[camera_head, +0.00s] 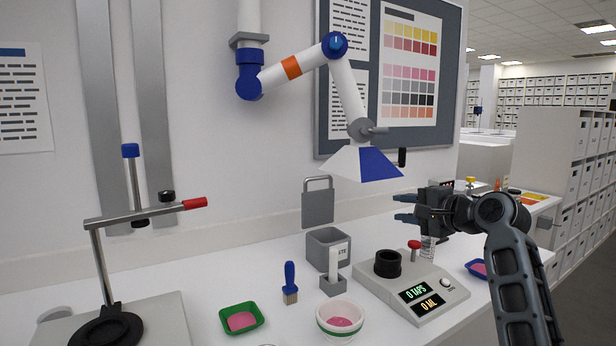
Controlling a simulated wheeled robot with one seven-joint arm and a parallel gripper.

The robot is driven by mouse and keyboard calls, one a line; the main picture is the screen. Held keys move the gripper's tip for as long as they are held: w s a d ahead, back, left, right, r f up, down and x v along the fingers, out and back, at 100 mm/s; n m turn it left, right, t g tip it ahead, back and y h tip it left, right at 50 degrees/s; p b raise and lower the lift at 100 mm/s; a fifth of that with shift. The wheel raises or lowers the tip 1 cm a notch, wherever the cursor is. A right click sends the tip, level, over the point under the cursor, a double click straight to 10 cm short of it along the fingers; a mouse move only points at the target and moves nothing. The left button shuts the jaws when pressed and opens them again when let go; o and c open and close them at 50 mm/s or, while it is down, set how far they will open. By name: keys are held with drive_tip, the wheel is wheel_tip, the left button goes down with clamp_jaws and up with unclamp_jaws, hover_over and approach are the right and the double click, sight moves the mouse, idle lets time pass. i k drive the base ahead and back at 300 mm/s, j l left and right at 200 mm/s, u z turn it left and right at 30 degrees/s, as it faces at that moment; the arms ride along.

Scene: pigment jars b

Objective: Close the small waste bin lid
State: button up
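The small waste bin (318,252) is a grey open box on the white counter, near the middle of the head view. Its grey lid (317,210) stands upright at the bin's back edge, with a loop handle on top, so the bin is open. My gripper (404,208) is to the right of the lid, apart from it, at about the lid's height in the picture. Its two blue-grey fingers point left, with a gap between them and nothing held. How far the gripper is from the lid in depth is hard to tell.
A white upright piece (340,256) on a grey base partly covers the bin's front right. A brush (290,284), a green tray (241,331), a bowl (340,333) and a device with displays (456,296) stand nearby.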

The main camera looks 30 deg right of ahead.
sight(317, 207)
drive_tip(key=i, duration=1)
